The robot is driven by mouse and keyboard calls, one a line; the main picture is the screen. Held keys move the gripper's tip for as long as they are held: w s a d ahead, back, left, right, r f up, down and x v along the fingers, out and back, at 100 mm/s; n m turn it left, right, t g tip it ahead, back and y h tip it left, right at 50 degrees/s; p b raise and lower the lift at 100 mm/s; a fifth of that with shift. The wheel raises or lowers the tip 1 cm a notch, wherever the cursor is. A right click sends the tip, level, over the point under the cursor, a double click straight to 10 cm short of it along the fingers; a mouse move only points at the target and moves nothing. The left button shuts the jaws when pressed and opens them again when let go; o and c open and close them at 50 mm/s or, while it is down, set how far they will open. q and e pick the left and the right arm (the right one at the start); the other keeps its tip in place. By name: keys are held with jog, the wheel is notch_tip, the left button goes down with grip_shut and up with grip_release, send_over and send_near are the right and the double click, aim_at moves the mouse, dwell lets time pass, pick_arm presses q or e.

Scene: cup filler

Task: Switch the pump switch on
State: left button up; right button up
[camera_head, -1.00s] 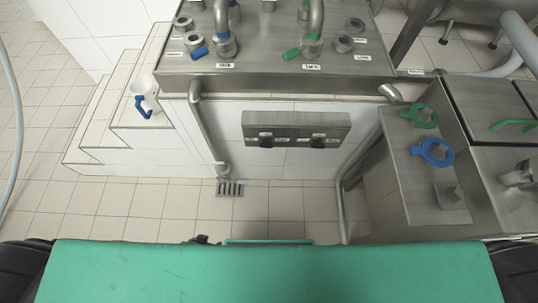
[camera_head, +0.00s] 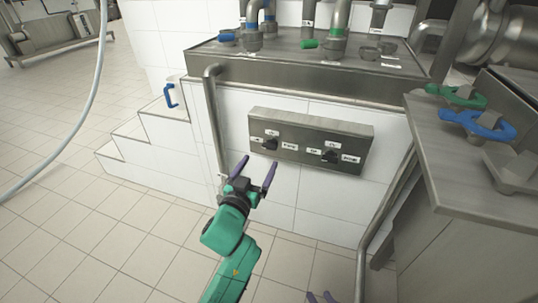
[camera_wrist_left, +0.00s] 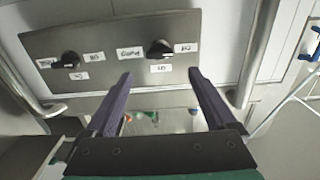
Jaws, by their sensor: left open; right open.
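A steel switch panel (camera_head: 310,125) is fixed to the white tiled wall and carries two black rotary knobs. The left one, the pump switch (camera_head: 270,143), has a small label beside it that seems to read "Pump". In the left wrist view, which shows the panel upside down, the pump switch (camera_wrist_left: 158,48) is the right-hand knob. The other knob (camera_head: 330,156) sits to its right in the head view. My left gripper (camera_head: 259,164) is open and empty, just below and in front of the pump switch, not touching it.
A vertical steel pipe (camera_head: 213,130) runs down the wall left of the panel. A steel counter (camera_head: 390,88) with valves juts out above. A steel tank (camera_head: 450,180) with blue and green handles stands right. Tiled floor (camera_head: 100,230) is clear at left.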

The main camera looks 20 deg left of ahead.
aim_at(270, 149)
pick_arm(q)
jog(key=w, duration=0.2)
jog(key=w+b, duration=0.1)
jog(key=w, duration=0.5)
jog(key=shift+d+f+b, duration=0.1)
jog(key=shift+d+b, duration=0.15)
jog(key=shift+b, duration=0.05)
jog(key=c, duration=1.4)
jog(key=shift+m, duration=0.3)
jog(key=shift+m+p, duration=0.4)
jog(key=shift+m, duration=0.4)
jog(key=m, duration=0.4)
jog(key=shift+d+p, duration=0.15)
jog(key=shift+p, duration=0.2)
jog(key=m, duration=0.6)
jog(key=shift+f, duration=0.15)
jog(key=m, duration=0.5)
jog(key=shift+d+f+m, duration=0.1)
jog(key=shift+m, duration=0.2)
